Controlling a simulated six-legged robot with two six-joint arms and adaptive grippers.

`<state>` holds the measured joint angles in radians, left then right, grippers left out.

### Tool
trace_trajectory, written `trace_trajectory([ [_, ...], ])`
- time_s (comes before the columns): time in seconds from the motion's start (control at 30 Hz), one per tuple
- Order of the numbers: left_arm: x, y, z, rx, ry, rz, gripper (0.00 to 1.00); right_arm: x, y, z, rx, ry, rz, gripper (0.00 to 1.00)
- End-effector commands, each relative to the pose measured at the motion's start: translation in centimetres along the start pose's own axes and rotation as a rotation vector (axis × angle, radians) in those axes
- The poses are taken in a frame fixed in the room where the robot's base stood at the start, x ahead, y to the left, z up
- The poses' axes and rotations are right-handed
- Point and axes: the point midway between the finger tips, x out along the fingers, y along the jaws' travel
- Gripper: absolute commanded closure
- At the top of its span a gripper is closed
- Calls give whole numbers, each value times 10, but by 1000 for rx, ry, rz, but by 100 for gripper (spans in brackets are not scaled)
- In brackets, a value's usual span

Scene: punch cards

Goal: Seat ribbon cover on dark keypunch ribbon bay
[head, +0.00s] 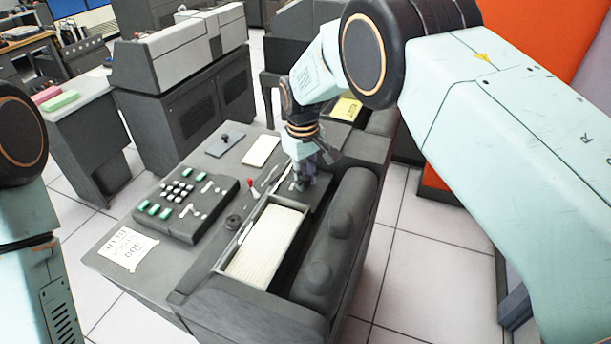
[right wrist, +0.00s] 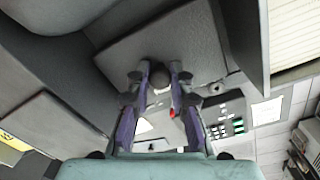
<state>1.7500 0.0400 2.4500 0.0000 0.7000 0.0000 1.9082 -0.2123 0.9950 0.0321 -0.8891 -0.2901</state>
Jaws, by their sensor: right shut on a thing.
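The dark keypunch (head: 205,268) fills the middle of the head view. My right gripper (head: 303,182) is over its deck, just behind the tray of cards. In the right wrist view its two purple fingers are shut on a small dark knob (right wrist: 160,76). The knob stands on a flat grey plate, which looks like the ribbon cover (right wrist: 130,48). The cover is at or close above the deck; I cannot tell whether it rests in the ribbon bay. The bay itself is hidden under the cover and gripper. My left gripper is out of view.
A tray of cream cards (head: 268,240) lies in front of my right gripper. A rounded dark housing (head: 335,235) runs along its right. A keyboard (head: 185,205), a red-tipped lever (head: 251,183) and a paper note (head: 127,249) are to the left.

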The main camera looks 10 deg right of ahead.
Motion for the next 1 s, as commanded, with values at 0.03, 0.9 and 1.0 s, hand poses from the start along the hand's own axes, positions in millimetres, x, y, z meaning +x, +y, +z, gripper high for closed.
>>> trace_trajectory([
  [0.03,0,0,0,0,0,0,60,0,0,0,0,1,0,100],
  [0.9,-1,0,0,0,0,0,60,1,0,0,0,1,0,57],
  [1.0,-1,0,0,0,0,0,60,2,0,0,0,1,0,53],
])
